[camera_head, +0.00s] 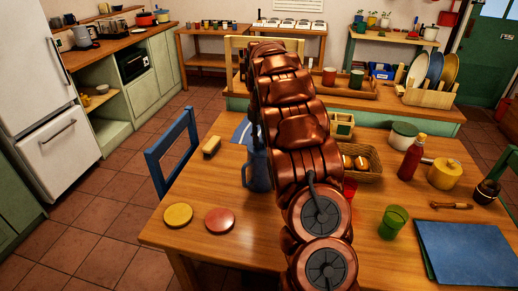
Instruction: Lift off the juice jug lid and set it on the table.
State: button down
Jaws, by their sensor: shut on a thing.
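A blue jug (258,172) with a handle on its left stands upright on the wooden table (150,235), just left of my copper-coloured arm. My arm covers its right side, and I cannot make out its lid or whether the lid is on it. My arm rises through the middle of the view and hides what lies behind it. My gripper does not show clearly, so its place relative to the jug cannot be told.
A yellow disc (178,215) and a red disc (220,221) lie at the table's front left. A brush (211,147) lies behind them. A green cup (393,222), red bottle (411,158) and blue folder (464,252) are at right. Bare tabletop shows left of the jug.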

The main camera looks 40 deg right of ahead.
jog(key=shift+r+p, duration=0.85)
jog(key=shift+r, duration=2.5)
